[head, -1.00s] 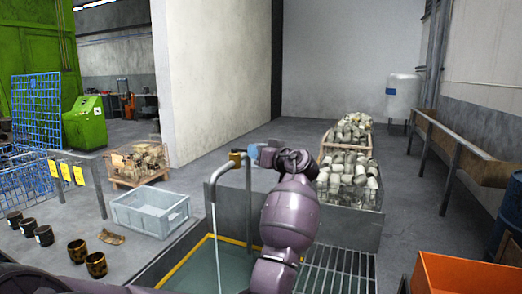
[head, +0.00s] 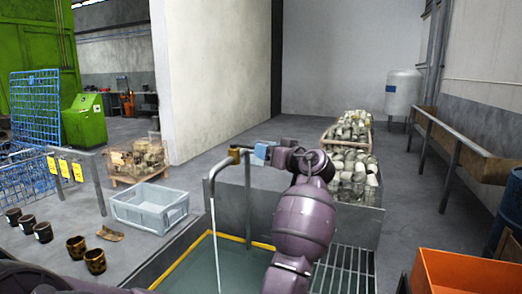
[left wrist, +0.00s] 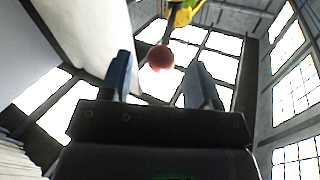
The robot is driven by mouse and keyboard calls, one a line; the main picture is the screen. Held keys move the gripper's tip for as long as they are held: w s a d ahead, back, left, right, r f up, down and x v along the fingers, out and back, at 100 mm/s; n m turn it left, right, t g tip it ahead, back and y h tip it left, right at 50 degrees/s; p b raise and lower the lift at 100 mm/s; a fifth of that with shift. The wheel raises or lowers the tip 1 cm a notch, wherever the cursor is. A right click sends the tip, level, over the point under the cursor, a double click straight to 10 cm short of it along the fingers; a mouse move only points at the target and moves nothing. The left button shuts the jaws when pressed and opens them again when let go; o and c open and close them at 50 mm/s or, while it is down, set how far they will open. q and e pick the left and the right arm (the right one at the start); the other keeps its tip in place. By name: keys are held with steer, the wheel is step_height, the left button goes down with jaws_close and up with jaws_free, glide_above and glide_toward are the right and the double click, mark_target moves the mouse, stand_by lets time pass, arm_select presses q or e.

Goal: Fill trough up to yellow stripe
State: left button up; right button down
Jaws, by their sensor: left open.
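The trough (head: 197,262) stands low in front of me with greenish water (head: 236,268) in it. Its yellow stripe (head: 232,237) runs along the inside walls, and the water surface looks a little below it. A bent tap pipe (head: 209,181) stands over the trough, and a thin white stream (head: 215,245) falls from it. A brass-coloured valve (head: 235,154) is at the pipe's top. My left gripper (head: 260,151) is open, just right of the valve. In the left wrist view a red knob (left wrist: 160,57) shows between and beyond the open fingers (left wrist: 162,75). My right gripper is out of view.
A grey crate (head: 150,222) and several dark cups (head: 43,232) are at left. Full bins of pale parts (head: 352,160) stand behind the trough. A grating (head: 345,268) and an orange box (head: 465,275) are at right.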

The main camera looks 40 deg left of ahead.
arm_select(q)
steer(key=d, duration=0.6)
steer(key=shift+s+b, duration=0.3)
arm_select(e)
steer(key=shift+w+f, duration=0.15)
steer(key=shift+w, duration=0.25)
